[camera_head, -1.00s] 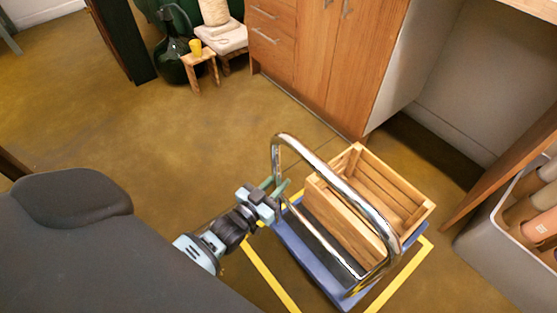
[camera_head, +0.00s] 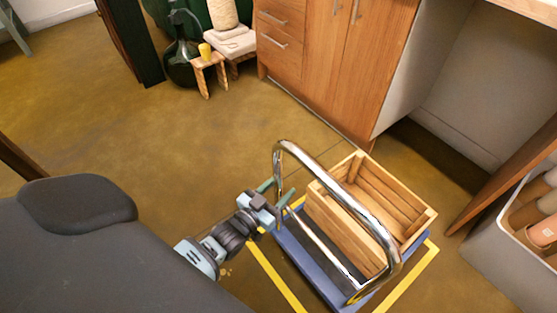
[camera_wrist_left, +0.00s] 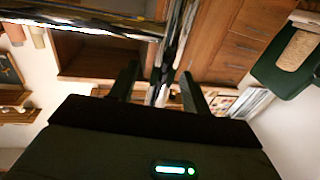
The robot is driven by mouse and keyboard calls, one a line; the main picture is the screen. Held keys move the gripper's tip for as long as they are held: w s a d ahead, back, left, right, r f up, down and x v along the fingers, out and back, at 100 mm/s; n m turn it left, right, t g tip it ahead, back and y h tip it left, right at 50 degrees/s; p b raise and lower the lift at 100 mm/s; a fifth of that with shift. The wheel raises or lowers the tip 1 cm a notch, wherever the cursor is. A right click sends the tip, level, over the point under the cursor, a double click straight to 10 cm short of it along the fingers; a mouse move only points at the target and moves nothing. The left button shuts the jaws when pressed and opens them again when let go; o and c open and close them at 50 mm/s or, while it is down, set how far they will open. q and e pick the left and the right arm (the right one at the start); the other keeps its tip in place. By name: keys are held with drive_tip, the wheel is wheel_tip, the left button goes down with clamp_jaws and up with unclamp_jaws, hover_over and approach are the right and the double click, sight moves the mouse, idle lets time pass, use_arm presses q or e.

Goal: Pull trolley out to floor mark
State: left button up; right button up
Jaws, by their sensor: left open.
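The trolley has a blue platform (camera_head: 305,268) and a tall chrome push handle (camera_head: 345,190); it carries a slatted wooden crate (camera_head: 421,220). The yellow floor mark (camera_head: 273,276) shows as taped lines on the left, right and near the front of the trolley, which stands within them as far as I can see. My left gripper (camera_head: 277,193) is open at the handle's left upright. In the left wrist view, the chrome bar (camera_wrist_left: 165,85) runs between the two spread fingers (camera_wrist_left: 161,84); contact cannot be told. My right gripper is out of view.
A wooden cabinet (camera_head: 330,60) stands behind the trolley, with an open bay to its right. A grey bin of rolls (camera_head: 500,255) is at the right. The floor at left is clear.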

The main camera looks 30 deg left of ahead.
use_arm(q)
drive_tip(key=shift+s, duration=0.1)
drive_tip(key=shift+s, duration=0.3)
drive_tip(key=s, duration=0.2)
drive_tip(key=s+p, duration=0.1)
drive_tip(key=s, duration=0.1)
drive_tip(key=s+a, duration=0.1)
drive_tip(key=s, duration=0.1)
drive_tip(key=shift+s+p, duration=0.3)
drive_tip(key=shift+s, duration=0.2)
